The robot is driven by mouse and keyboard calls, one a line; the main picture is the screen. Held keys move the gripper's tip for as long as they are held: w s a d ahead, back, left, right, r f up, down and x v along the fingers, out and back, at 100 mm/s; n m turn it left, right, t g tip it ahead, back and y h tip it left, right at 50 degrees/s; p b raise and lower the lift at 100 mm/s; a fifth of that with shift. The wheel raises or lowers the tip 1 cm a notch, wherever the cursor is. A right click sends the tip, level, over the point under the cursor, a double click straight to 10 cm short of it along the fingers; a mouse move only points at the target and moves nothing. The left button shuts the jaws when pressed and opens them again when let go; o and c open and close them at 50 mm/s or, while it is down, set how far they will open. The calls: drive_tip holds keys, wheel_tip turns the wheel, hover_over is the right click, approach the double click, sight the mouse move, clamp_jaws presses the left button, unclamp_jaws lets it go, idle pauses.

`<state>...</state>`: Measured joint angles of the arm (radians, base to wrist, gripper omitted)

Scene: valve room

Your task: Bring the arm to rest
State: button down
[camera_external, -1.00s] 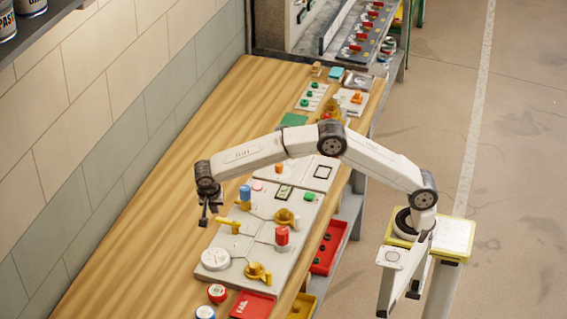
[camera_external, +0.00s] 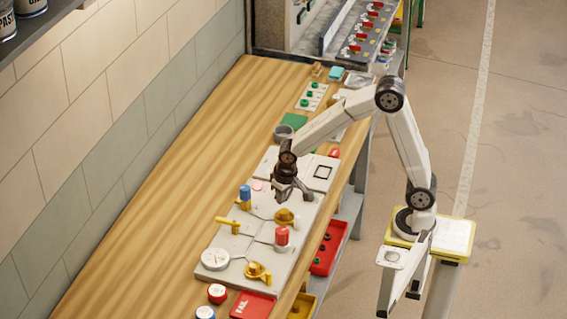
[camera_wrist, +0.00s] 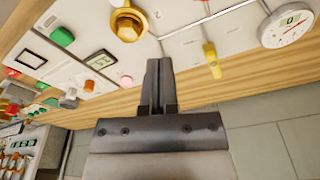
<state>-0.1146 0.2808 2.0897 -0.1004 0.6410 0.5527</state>
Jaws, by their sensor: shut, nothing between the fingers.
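My gripper (camera_external: 281,197) hangs above the valve panel (camera_external: 265,234) in the external view, at the end of the folded arm. In the wrist view my gripper (camera_wrist: 161,66) has its two fingers pressed together, with nothing between them. The fingertips look close to a yellow valve fitting (camera_external: 284,215) in the external view; whether they touch it, I cannot tell. The wrist view shows a yellow-brown hexagonal knob (camera_wrist: 128,25) just left of and beyond the fingertips.
Blue (camera_external: 245,194) and red (camera_external: 281,236) knobs stand up from the panel. A white gauge (camera_external: 215,259) sits at its near left. A red tray (camera_external: 251,305) lies at the near end. The wooden bench (camera_external: 150,220) left of the panel is clear.

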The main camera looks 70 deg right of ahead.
drive_tip(key=s+d+f+n+t, duration=0.1)
drive_tip(key=s+d+f+n, duration=0.1)
drive_tip(key=s, duration=0.9)
drive_tip(key=shift+s+d+n, duration=0.3)
drive_tip(key=shift+d+n, duration=0.45)
drive_tip(key=shift+n, duration=0.35)
